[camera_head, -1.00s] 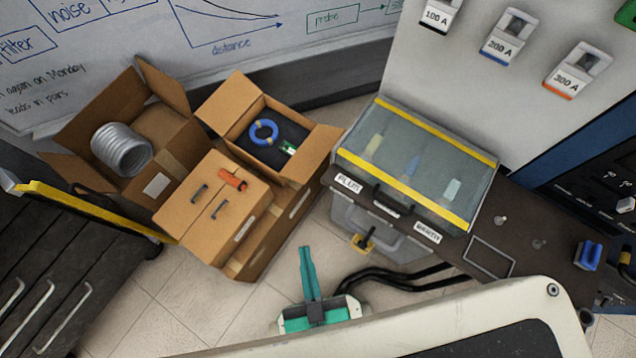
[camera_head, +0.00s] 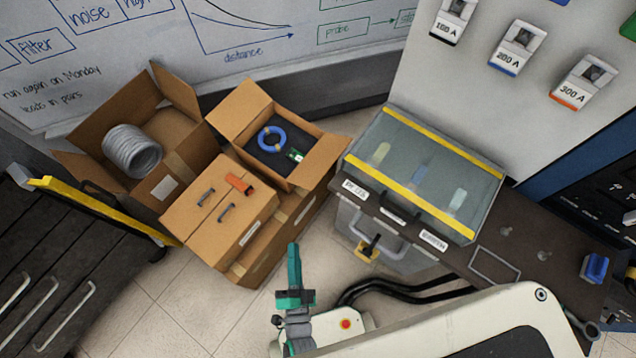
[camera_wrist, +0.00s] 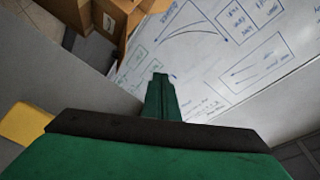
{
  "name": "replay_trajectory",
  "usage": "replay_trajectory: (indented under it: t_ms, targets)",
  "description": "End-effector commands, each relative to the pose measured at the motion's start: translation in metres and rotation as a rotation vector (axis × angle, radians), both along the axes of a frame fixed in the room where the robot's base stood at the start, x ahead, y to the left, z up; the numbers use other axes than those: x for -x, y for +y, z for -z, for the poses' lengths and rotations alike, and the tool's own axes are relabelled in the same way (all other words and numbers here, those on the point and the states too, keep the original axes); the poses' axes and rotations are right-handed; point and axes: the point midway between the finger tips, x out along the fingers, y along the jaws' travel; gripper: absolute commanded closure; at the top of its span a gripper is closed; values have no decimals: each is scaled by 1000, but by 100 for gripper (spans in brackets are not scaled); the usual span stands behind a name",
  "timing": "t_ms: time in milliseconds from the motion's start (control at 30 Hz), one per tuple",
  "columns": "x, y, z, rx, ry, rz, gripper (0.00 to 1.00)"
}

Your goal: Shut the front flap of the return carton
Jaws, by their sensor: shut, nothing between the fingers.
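An open carton (camera_head: 308,181) stands at the middle left of the head view, with a blue ring (camera_head: 271,139) and a small green-and-white piece inside. Its left flap (camera_head: 238,106) and right flap (camera_head: 326,160) stick out. Its front edge is partly hidden by a box in front, and I cannot tell how a front flap lies. No label shows which carton is the return carton; another open carton (camera_head: 180,128) at the left holds a grey coil (camera_head: 133,150). My gripper (camera_head: 294,250) is shut and empty, before the cartons and apart from them. Its fingers also show in the wrist view (camera_wrist: 160,80).
A tan box (camera_head: 190,222) with two dark handles and an orange piece on top stands in front of the open carton. A clear-lidded case (camera_head: 430,160) is to the right. A yellow-edged dark cabinet (camera_head: 60,250) is at left. Floor shows between.

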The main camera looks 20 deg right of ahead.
Motion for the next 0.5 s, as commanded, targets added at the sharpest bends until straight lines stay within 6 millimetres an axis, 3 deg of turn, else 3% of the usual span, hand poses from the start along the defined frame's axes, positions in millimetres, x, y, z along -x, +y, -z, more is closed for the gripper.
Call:
replay_trajectory:
  t_ms: [100,300,500]
  targets:
    - [-29,-4,38,-197,-77,70,100]
    - [-71,-20,95,-496,-210,201,100]
    - [-109,-47,137,-714,-356,327,100]
